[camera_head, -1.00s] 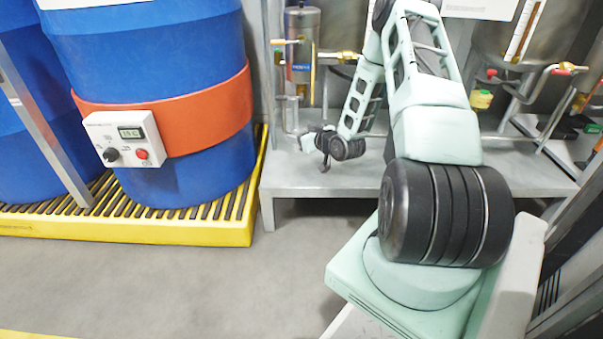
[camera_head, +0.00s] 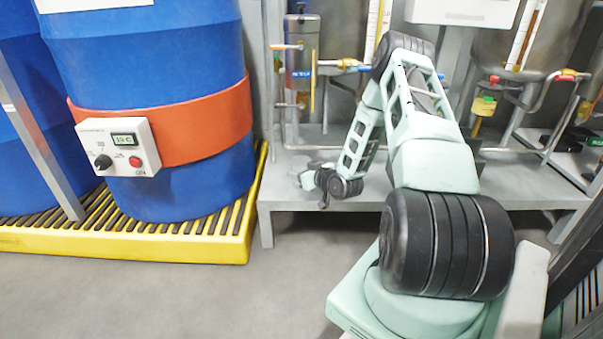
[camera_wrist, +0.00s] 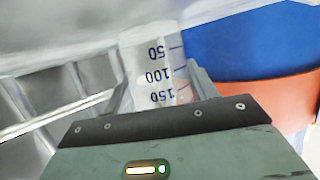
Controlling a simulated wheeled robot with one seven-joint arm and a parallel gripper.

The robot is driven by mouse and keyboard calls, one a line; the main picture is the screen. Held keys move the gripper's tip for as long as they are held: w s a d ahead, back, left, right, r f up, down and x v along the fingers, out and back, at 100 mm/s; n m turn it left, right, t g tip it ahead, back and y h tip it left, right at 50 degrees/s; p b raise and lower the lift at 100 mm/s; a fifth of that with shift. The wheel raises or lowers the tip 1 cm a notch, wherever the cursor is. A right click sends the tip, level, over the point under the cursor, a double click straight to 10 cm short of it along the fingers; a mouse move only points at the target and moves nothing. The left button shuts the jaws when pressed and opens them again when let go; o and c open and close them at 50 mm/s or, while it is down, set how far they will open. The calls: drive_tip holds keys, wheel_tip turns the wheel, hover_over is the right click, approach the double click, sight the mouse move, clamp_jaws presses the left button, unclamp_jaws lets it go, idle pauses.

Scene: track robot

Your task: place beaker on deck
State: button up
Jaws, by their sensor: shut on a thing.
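A clear beaker (camera_wrist: 150,72) stands out between my fingers in the wrist view, with 50, 100 and 150 marks that read upside down there. My gripper (camera_wrist: 158,88) is shut on it, one finger on each side. In the head view my gripper (camera_head: 306,180) is small, at the front left part of the grey metal deck (camera_head: 228,205). The beaker is too faint there to make out its tilt. I cannot tell whether it touches the deck.
Blue drums (camera_head: 195,60) stand on a yellow slatted pallet (camera_head: 200,250) at left; one has an orange band with a control box (camera_head: 118,147). A steel cylinder (camera_head: 302,55) with pipes stands behind my gripper.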

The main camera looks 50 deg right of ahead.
drive_tip(key=o, duration=1)
drive_tip(key=shift+f, duration=0.15)
